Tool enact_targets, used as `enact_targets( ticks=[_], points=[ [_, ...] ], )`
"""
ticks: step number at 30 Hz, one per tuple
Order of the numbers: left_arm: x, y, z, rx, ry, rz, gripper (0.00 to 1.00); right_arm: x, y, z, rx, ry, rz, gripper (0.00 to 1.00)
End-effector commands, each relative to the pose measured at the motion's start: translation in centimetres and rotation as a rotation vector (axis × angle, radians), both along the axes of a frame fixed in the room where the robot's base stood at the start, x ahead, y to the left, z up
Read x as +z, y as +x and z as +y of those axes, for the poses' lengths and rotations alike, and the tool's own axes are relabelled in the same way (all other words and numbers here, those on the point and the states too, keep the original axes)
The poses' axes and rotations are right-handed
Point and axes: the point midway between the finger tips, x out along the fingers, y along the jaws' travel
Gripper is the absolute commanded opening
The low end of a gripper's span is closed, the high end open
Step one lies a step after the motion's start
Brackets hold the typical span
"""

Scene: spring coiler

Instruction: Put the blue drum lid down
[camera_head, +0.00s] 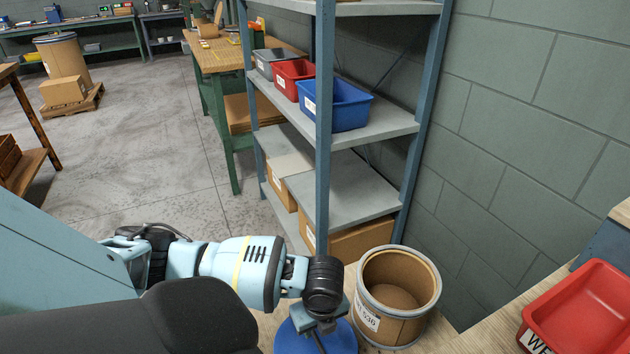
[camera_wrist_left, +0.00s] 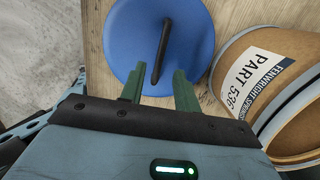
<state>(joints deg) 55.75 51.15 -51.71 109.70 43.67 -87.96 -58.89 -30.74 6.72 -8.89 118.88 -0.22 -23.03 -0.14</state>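The blue drum lid (camera_head: 342,342) is a round disc at the bottom of the head view, beside the open drum. In the left wrist view the lid (camera_wrist_left: 125,45) lies flat over the wooden surface, with a dark bar handle (camera_wrist_left: 163,45) across it. My left gripper (camera_head: 318,326) is above the lid. Its two green fingers (camera_wrist_left: 159,75) are apart, with the near end of the handle between them in the picture and gaps on both sides. The cardboard drum (camera_head: 398,290) stands upright, uncovered, right of the lid. My right gripper is not in view.
A metal shelf (camera_head: 385,128) with a blue bin (camera_head: 335,105) and red bin (camera_head: 292,80) stands behind the drum. A red tray (camera_head: 580,312) sits at the lower right. The wooden top (camera_wrist_left: 225,20) around the lid has little free room.

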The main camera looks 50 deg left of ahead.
Motion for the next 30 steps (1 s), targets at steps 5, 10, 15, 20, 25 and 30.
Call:
enact_targets(
  ticks=[5, 10, 15, 20, 25, 30],
  points=[
    [3.2, 0.0, -0.4, -0.001, -0.001, -0.004, 0.32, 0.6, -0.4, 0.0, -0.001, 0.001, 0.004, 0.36],
    [4.6, -0.1, -0.5, 0.0, 0.0, -0.001, 0.32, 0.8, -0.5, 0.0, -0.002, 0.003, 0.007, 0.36],
    [4.9, -0.2, -0.6, 0.0, 0.0, 0.001, 0.32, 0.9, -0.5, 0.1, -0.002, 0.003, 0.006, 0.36],
    [4.9, -0.2, -0.6, 0.0, 0.0, 0.001, 0.32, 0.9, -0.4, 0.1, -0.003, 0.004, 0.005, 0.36],
    [4.7, -0.3, -0.8, 0.004, -0.007, 0.0, 0.32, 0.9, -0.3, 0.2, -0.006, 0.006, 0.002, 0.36],
    [2.3, -1.5, -3.8, 0.059, -0.098, -0.025, 0.32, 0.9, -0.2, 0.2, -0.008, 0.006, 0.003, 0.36]
  ],
)
